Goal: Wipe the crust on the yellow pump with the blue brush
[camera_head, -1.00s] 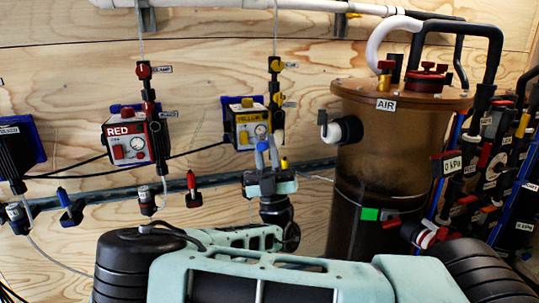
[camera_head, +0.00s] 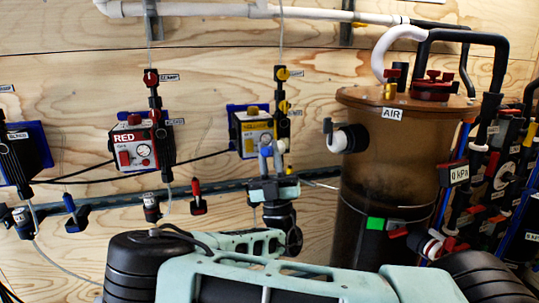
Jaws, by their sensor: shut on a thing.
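The yellow pump (camera_head: 252,132) is a small box with a yellow front and a round gauge, on a blue backing on the plywood wall. My gripper (camera_head: 272,150) is in front of its lower right part, with its grey fingers upright and close together. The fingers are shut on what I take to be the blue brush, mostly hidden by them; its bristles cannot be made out. The crust cannot be made out at this size. Whether anything touches the pump face cannot be told.
The red pump (camera_head: 136,150) is left of the yellow one, and a black unit (camera_head: 20,155) is at the far left. A brown AIR tank (camera_head: 385,170) stands close on the right. A dark rail (camera_head: 120,199) runs below the pumps, with small red and blue handles.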

